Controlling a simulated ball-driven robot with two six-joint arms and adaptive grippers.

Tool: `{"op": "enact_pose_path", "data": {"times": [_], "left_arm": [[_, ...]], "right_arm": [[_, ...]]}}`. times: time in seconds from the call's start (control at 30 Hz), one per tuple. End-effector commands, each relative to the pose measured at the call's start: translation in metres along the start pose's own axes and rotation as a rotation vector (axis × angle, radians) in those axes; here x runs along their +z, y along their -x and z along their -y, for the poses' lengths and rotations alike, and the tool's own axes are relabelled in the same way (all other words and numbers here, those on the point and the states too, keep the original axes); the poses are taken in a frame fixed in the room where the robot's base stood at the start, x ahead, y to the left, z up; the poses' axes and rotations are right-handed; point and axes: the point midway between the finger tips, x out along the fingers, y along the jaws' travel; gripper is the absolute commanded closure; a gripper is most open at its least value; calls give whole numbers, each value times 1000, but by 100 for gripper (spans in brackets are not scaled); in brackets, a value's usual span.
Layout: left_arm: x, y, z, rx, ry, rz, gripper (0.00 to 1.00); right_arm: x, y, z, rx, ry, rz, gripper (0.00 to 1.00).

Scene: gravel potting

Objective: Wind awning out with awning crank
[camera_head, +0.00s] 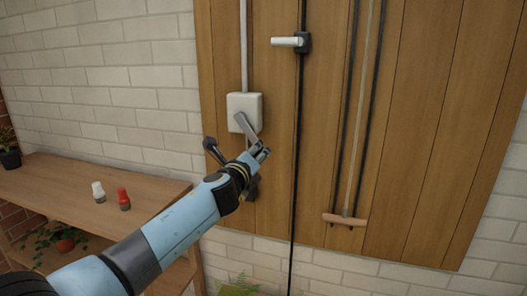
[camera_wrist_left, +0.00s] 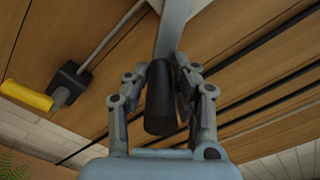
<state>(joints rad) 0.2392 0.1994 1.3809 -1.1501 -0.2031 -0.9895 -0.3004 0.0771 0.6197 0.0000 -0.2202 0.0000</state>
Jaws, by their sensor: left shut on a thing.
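A white gearbox (camera_head: 244,108) is fixed to the wooden panel, and the grey awning crank arm (camera_head: 247,127) slants down from it. My left gripper (camera_head: 262,152) is at the lower end of this arm. In the left wrist view the crank's black cylindrical handle (camera_wrist_left: 161,98) stands between the fingers of my left gripper (camera_wrist_left: 173,75), which are shut on it. The grey crank arm (camera_wrist_left: 173,30) runs up from the handle there. In the head view my gripper and wrist hide the handle. My right gripper is in neither view.
A white-handled lever (camera_head: 288,42) sits on a black vertical rod right of the gearbox. Further right, cords end at a wooden bar (camera_head: 345,220). A yellow handle (camera_wrist_left: 27,96) shows in the wrist view. A wooden shelf (camera_head: 60,190) holds white (camera_head: 98,191) and red (camera_head: 123,198) items.

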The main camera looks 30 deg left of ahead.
Motion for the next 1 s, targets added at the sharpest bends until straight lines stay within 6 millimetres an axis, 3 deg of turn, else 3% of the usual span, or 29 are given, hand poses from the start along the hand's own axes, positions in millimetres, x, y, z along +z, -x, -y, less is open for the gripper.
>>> {"op": "enact_pose_path", "data": {"times": [0.5,1.0], "left_arm": [[18,1,-45,4,-465,-4,100],[33,1,-61,5,-688,-4,100]], "right_arm": [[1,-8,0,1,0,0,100],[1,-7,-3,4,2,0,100]]}}
